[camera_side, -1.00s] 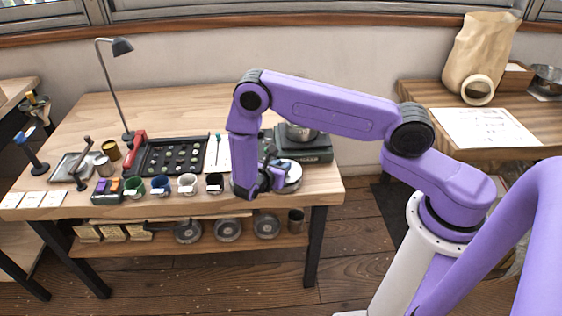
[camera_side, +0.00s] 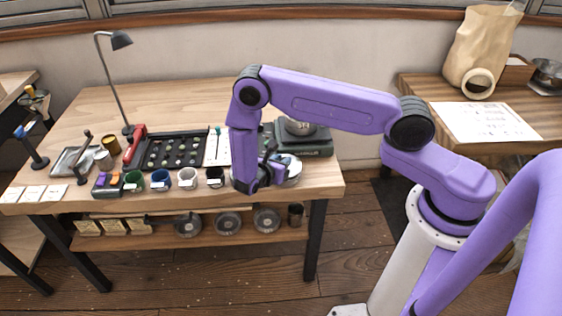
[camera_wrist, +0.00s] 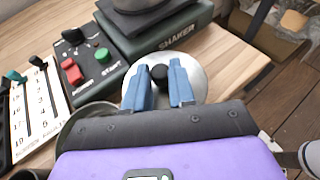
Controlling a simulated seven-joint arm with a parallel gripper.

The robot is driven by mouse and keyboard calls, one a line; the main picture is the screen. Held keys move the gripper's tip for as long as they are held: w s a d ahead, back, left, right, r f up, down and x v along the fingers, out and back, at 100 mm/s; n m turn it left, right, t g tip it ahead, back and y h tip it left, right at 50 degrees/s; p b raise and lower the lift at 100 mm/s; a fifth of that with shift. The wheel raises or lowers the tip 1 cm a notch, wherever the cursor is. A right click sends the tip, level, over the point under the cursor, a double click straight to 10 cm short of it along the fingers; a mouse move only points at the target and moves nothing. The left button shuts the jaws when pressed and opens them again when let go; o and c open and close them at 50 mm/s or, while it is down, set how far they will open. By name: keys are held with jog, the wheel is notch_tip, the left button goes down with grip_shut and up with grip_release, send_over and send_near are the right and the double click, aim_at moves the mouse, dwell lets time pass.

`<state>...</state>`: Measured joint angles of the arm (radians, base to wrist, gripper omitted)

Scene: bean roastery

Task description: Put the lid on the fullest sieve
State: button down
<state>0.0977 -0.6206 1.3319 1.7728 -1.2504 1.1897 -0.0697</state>
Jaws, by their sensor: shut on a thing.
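My gripper (camera_wrist: 160,76) is shut on the black knob (camera_wrist: 158,73) of a round silver lid (camera_wrist: 194,70), with a blue finger on each side of it. In the side view my gripper (camera_side: 268,176) is low over the table's front right part, and the lid (camera_side: 293,168) shows beside it, partly hidden. I cannot tell whether the lid touches the table. A round metal rim (camera_wrist: 88,108) is left of the fingers in the wrist view, mostly hidden by my gripper. Round metal pans, perhaps sieves (camera_side: 228,222), lie on the lower shelf; their contents are not clear.
The green shaker (camera_wrist: 165,35) stands just behind the lid, a round metal piece (camera_side: 298,128) on top. Its control box (camera_wrist: 88,62) has red and green buttons. A row of cups (camera_side: 187,178), a black tray (camera_side: 152,151) and a lamp (camera_side: 120,40) stand left. The table's back is clear.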

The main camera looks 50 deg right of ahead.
jog(key=shift+f, duration=0.55)
dwell(0.6)
jog(key=c, duration=1.2)
grip_release()
jog(key=shift+a, duration=0.1)
jog(key=v, duration=1)
jog(key=shift+s+a+r, duration=0.15)
jog(key=shift+a+r, duration=0.05)
jog(key=shift+a, duration=0.15)
